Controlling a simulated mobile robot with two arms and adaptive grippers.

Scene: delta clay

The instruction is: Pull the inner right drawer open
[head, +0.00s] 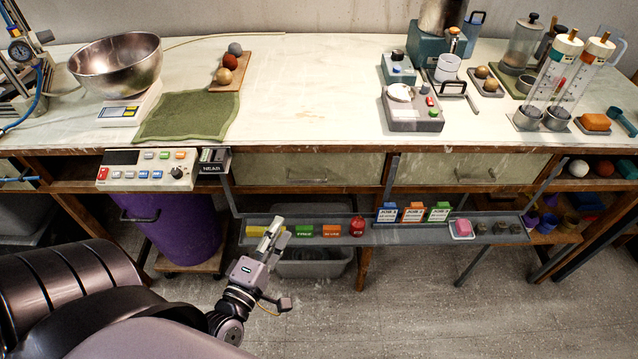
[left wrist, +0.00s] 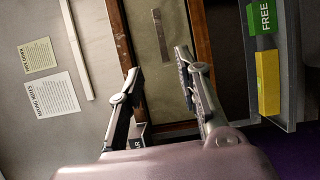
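The right drawer (head: 465,168) is a pale panel under the bench top with a dark pull (head: 476,174); it looks shut. The left drawer (head: 308,168) beside it also looks shut. My left gripper (head: 275,228) is in front of the narrow shelf, below the left drawer and well left of the right one. In the left wrist view the left gripper (left wrist: 160,85) has its fingers apart with nothing between them. A drawer front (left wrist: 148,50) with a grey pull (left wrist: 161,35) lies beyond the fingertips, probably the left drawer. My right gripper is not in view.
A narrow grey shelf (head: 400,238) juts out below the drawers, carrying a yellow block (left wrist: 268,82), a green FREE block (head: 304,231), cards and a red item (head: 357,226). Slanted metal struts (head: 391,180) rise beside the drawers. A purple bin (head: 160,225) stands left. Floor at right front is clear.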

